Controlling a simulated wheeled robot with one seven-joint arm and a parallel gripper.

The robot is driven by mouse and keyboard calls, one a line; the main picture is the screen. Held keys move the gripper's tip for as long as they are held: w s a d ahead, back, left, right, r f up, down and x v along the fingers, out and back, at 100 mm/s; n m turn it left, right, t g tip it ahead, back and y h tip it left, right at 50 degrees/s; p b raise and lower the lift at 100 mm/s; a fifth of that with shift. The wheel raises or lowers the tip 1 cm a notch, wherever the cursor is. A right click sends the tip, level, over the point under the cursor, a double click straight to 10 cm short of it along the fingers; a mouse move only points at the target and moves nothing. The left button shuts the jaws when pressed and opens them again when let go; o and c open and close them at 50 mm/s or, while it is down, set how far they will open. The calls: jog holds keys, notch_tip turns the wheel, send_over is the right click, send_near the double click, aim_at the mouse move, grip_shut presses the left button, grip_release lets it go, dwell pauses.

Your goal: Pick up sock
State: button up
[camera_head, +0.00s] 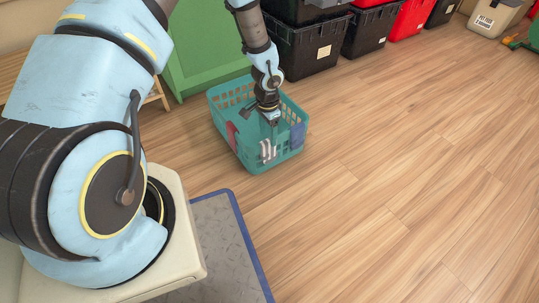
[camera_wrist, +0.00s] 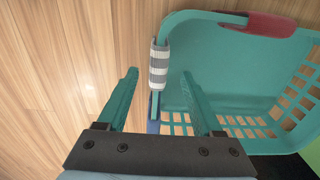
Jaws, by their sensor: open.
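A grey-and-white striped sock (camera_wrist: 159,66) is draped over the rim of a teal laundry basket (camera_wrist: 235,60). The sock also shows at the near side of the basket in the head view (camera_head: 267,150). My gripper (camera_wrist: 160,78) is open and empty. In the wrist view its two fingers point toward the sock, which appears between and just past their tips. I cannot tell the remaining distance. In the head view my gripper (camera_head: 270,118) is over the basket, near its inner side.
A dark red cloth (camera_wrist: 270,24) and a blue cloth (camera_head: 297,137) also hang on the basket rim. A green cabinet (camera_head: 205,45) and black totes (camera_head: 305,48) stand close behind the basket. The wooden floor to the right is clear.

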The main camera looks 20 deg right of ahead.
aim_at(268, 150)
notch_tip(268, 150, down, 8)
jog(key=b, duration=0.4)
jog(key=shift+s+a+f, duration=0.1)
jog(key=shift+s+a, duration=0.05)
jog(key=shift+c, duration=0.2)
grip_shut()
